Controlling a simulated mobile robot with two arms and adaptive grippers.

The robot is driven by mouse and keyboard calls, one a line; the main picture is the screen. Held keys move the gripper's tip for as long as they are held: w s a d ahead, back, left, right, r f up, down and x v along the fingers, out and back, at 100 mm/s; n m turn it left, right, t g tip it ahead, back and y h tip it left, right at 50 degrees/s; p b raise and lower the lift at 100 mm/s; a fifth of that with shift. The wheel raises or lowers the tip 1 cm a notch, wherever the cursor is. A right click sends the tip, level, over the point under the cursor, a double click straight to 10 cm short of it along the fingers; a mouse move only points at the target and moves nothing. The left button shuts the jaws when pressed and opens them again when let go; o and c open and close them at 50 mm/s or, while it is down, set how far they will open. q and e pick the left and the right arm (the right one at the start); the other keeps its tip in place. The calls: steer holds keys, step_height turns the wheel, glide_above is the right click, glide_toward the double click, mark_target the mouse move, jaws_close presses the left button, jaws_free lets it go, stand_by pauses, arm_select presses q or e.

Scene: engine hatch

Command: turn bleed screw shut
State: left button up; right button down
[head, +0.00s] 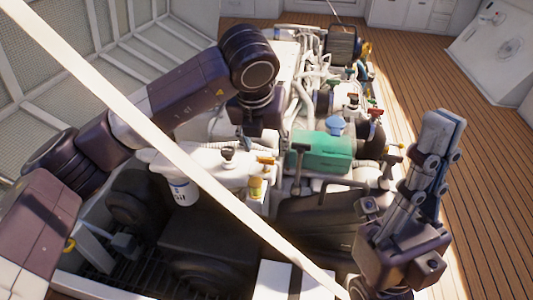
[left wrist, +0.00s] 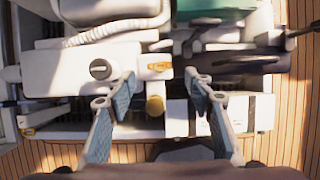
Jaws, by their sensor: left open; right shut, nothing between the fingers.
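A small orange-yellow winged screw (head: 265,160), which looks like the bleed screw, sits on top of the white engine part above a yellow cylinder (head: 255,188). In the left wrist view the orange screw (left wrist: 156,66) lies just beyond and between my fingertips, with the yellow cylinder (left wrist: 155,105) nearer. My left gripper (left wrist: 160,82) is open and empty, pointing down over the screw; I see no contact. My right gripper (head: 443,118) is shut and empty, raised at the right, pointing up, away from the engine.
A dark round cap with a slot (left wrist: 100,69) sits left of the screw. A green block (head: 320,150) and several coloured handles stand close by. A white filter (head: 184,192) is at the left. A pale diagonal bar (head: 130,120) crosses the head view. Wooden floor (head: 450,90) at right is clear.

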mark_target(266, 158)
arm_select(q)
steer(key=b+x, duration=0.2)
steer(key=x, duration=0.5)
steer(key=shift+w+f+b, duration=0.15)
steer(key=shift+f+b, duration=0.15)
steer(key=shift+b, duration=0.1)
steer(key=shift+c, duration=0.4)
steer(key=c, duration=1.1)
